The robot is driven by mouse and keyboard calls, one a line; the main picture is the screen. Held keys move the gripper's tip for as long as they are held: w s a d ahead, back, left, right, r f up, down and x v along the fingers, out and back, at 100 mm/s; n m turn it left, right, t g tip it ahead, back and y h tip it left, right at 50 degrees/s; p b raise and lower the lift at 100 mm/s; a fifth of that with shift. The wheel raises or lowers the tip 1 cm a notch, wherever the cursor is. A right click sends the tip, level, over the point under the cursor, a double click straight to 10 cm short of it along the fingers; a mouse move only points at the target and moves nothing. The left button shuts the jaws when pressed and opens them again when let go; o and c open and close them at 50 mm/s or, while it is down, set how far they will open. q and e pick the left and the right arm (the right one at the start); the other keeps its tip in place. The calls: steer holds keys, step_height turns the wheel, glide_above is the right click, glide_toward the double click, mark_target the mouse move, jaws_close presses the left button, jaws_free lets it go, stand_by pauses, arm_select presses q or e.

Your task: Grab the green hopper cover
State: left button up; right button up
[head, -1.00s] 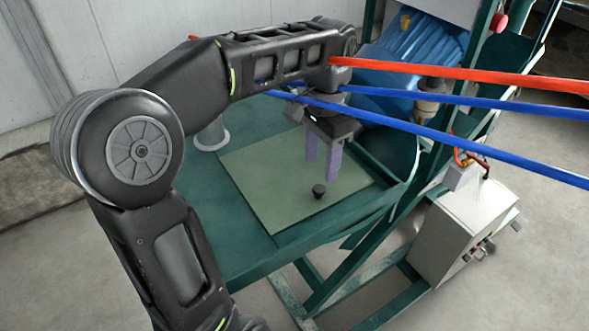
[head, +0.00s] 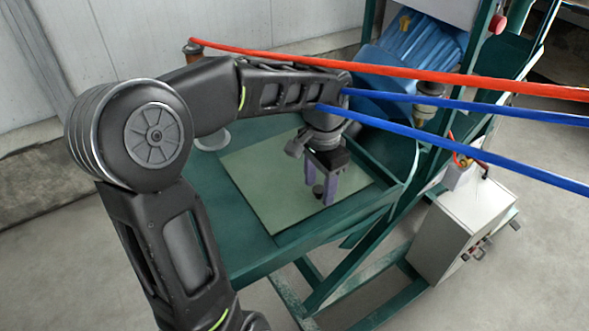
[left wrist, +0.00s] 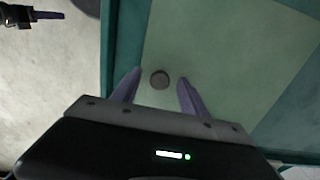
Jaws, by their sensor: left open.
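The hopper cover (head: 262,198) is a pale green square panel lying in the dark green hopper top, with a small dark round knob (head: 318,190) on it. In the left wrist view the cover (left wrist: 210,50) fills the middle, and the knob (left wrist: 159,79) shows between the fingertips. My left gripper (head: 320,195) points down over the cover with its purple fingers apart, one on each side of the knob. In the left wrist view the left gripper (left wrist: 158,88) is open and empty. How far the tips are above the cover is unclear.
The dark green hopper rim (head: 300,235) surrounds the cover. A blue motor (head: 410,60) and frame posts stand behind right. A grey control box (head: 462,228) is at the right. Red (head: 400,75) and blue (head: 470,140) hoses or bars cross above.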

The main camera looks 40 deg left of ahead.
arm_select(q)
steer(key=shift+c, duration=0.5)
jaws_close()
stand_by(0.4)
